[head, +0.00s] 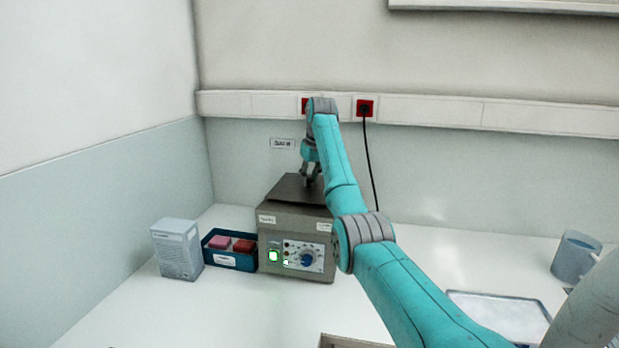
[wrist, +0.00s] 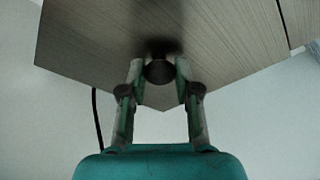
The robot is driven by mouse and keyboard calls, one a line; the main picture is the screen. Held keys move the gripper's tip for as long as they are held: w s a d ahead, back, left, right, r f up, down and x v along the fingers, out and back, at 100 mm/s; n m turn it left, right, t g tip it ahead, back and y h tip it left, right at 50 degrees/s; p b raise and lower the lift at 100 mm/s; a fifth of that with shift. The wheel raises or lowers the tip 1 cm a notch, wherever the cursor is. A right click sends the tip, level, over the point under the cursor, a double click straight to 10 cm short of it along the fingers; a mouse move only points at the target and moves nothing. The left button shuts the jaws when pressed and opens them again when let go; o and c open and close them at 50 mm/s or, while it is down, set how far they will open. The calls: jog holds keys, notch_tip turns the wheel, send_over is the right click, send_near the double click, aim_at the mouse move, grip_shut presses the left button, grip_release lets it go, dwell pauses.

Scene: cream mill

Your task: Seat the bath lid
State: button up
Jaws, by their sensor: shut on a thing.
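The bath (head: 290,243) is a grey box with a front panel that has a blue knob and a lit green switch. The bath lid (head: 288,190) is a dark flat plate at the top of the bath; I cannot tell whether it rests flush or sits slightly raised. My gripper (head: 312,182) is over the lid. In the wrist view my gripper (wrist: 160,72) is shut on the lid's round dark knob, and the brushed lid plate (wrist: 90,35) fills the upper part. My arm hides the right side of the bath and lid.
A blue tray (head: 228,258) with pink and red items stands left of the bath, beside a white box (head: 178,250). A blue-grey mug (head: 575,256) and a pale tray (head: 500,312) are at the right. A black cable (head: 370,160) hangs from a red socket (head: 365,108).

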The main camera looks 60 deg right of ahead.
jog(key=shift+f, duration=0.2)
dwell(0.6)
jog(key=o, duration=1.6)
jog(key=shift+o, duration=0.2)
jog(key=shift+r, duration=1.45)
jog(key=shift+r, duration=0.1)
jog(key=shift+r, duration=1.4)
jog(key=shift+r, duration=0.1)
